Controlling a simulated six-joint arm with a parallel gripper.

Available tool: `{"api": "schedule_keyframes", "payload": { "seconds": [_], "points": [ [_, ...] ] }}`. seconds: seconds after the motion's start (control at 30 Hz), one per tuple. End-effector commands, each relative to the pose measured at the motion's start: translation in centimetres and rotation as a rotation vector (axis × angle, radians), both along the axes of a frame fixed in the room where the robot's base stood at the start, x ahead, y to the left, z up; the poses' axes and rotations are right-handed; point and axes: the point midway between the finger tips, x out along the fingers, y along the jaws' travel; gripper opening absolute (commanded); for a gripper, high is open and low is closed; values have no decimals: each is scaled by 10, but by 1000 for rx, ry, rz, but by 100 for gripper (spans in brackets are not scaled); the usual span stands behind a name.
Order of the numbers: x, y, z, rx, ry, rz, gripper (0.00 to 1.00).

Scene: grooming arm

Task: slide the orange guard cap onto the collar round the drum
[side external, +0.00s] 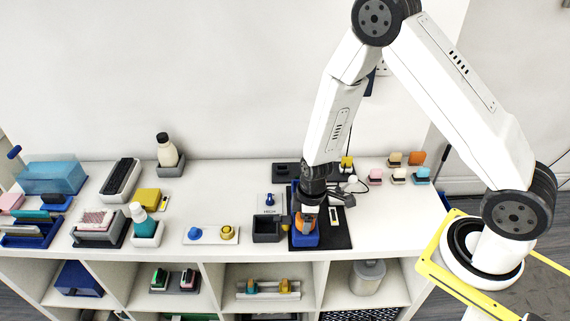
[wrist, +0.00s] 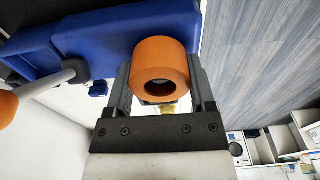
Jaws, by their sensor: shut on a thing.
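The orange guard cap (wrist: 163,55) is a thick ring with a round hole, held between the two dark fingers of my gripper (wrist: 162,82) in the wrist view. It lies close in front of a blue body (wrist: 85,40); I cannot tell if they touch. In the side view my gripper (side external: 307,210) points down over the blue body (side external: 304,238), with a bit of orange (side external: 299,221) showing at the fingers. A small brass-coloured part (wrist: 170,108) shows below the cap. The drum and its collar cannot be made out clearly.
A grey rod with an orange knob (wrist: 7,105) sticks out from the blue body. A black mat (side external: 338,228) lies under it, with a dark open box (side external: 267,230) to the left. Small coloured blocks (side external: 398,175) stand at the back right.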

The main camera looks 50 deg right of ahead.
Motion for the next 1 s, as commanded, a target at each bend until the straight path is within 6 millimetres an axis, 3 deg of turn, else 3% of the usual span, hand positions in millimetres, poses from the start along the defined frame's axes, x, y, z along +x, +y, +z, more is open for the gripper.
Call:
{"api": "schedule_keyframes", "payload": {
  "seconds": [0.2,0.23,0.3,0.67,1.0],
  "points": [
    [0,0,-4,-1,1,1,0],
    [0,0,-4,-1,1,0,76],
    [0,0,-4,-1,1,1,99],
    [0,0,-2,0,0,1,100],
    [-1,-1,17,1,-2,1,100]
  ]
}}
